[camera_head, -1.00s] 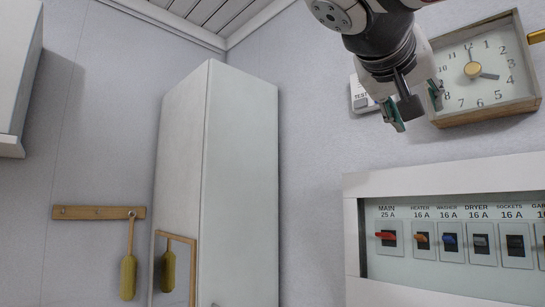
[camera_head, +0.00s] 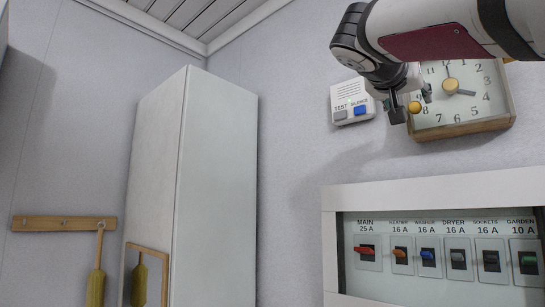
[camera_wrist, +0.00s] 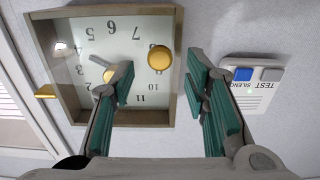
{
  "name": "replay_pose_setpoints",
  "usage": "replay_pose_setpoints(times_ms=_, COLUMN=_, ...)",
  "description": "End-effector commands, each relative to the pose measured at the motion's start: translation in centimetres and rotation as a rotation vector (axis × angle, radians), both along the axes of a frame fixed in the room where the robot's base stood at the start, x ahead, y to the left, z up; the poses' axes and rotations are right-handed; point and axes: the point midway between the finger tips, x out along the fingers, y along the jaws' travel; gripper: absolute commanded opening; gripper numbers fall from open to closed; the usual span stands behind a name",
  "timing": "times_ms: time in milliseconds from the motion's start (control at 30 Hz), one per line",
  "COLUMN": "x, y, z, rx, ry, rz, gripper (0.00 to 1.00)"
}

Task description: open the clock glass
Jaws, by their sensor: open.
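The clock (camera_head: 466,100) hangs on the wall at the upper right, a square wooden case with a white dial. It shows upside down in the wrist view (camera_wrist: 103,119). A round brass knob (camera_wrist: 158,57) stands in front of the dial near the case's edge; it also shows in the head view (camera_head: 414,107). My gripper (camera_head: 407,102) is in front of the clock's left side. In the wrist view my gripper (camera_wrist: 160,80) has its green-padded fingers apart, one on each side of the knob's line, holding nothing. I cannot tell how far the knob is from the fingertips.
A white box (camera_head: 352,103) with TEST and SILENCE buttons is on the wall just left of the clock, close to one finger. A breaker panel (camera_head: 440,194) is below. A tall white cabinet (camera_head: 215,190) and a peg rail (camera_head: 50,223) are on the left.

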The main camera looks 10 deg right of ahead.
Motion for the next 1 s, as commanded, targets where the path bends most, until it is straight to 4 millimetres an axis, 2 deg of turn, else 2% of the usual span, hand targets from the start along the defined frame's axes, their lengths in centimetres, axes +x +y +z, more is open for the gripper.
replay_pose_setpoints(times_ms=200, x=1.3, y=-1.7, z=0.0, rx=0.001, ry=0.001, rz=0.000, gripper=0.42)
replay_pose_setpoints(times_ms=567, x=1.6, y=-2.0, z=0.0, rx=0.001, ry=-0.001, rz=0.001, gripper=0.42)
replay_pose_setpoints(times_ms=700, x=1.6, y=-2.0, z=0.0, rx=0.001, ry=-0.001, rz=0.001, gripper=0.10)
replay_pose_setpoints(times_ms=767, x=1.6, y=-2.0, z=0.0, rx=0.001, ry=-0.001, rz=0.001, gripper=0.00)
replay_pose_setpoints(times_ms=1000, x=1.5, y=-2.0, z=0.0, rx=0.001, ry=-0.001, rz=0.005, gripper=0.00)
